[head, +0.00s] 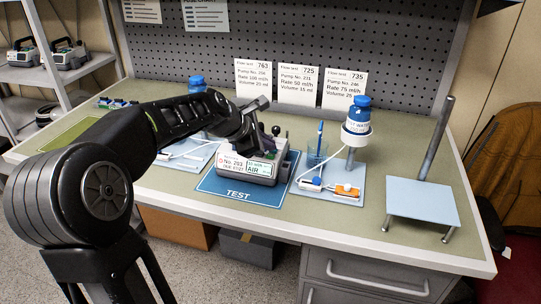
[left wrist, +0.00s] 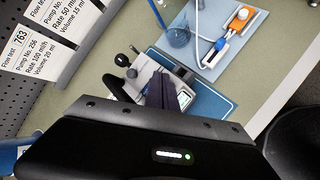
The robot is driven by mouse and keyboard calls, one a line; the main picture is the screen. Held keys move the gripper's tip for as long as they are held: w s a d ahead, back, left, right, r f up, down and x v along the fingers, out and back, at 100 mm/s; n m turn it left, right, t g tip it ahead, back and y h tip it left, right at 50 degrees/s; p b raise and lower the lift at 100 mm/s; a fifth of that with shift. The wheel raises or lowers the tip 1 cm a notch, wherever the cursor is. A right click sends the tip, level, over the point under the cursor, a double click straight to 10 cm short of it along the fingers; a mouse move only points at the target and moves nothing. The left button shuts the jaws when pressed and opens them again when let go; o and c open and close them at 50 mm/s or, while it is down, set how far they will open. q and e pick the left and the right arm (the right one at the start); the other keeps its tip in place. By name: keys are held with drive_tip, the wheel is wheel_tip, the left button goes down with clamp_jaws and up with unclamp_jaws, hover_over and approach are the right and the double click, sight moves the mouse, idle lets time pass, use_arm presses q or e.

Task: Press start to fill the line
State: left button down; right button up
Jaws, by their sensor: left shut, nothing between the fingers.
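The infusion pump (head: 246,168) stands on the blue TEST mat (head: 232,190) in the middle of the bench. Its front shows a label with red print and a screen (head: 258,166) that reads AIR. My left gripper (head: 262,146) is shut and empty. It reaches down over the top of the pump and hides part of it; I cannot tell whether it touches. In the left wrist view the pump (left wrist: 183,98) is partly hidden behind my gripper's dark body, and its screen shows at the right side. I cannot make out the start key. My right gripper is not in view.
Right of the mat, a light blue board (head: 352,180) carries a stand with a blue-capped bottle (head: 357,118) and a beaker (head: 317,152). Another stand with a tilted post (head: 422,200) is farther right. Three flow test cards (head: 298,86) lean at the back. The bench front is clear.

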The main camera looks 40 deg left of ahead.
sight(268, 159)
use_arm(q)
drive_tip(key=shift+f, duration=0.1)
drive_tip(key=shift+f, duration=0.35)
drive_tip(key=shift+f+b, duration=0.4)
drive_tip(key=shift+f, duration=0.05)
idle(0.6)
idle(0.3)
drive_tip(key=shift+r+p, duration=0.9)
drive_tip(key=shift+p, duration=0.1)
drive_tip(key=shift+r, duration=0.1)
wheel_tip(268, 159, up, 5)
drive_tip(key=p, duration=0.5)
idle(0.4)
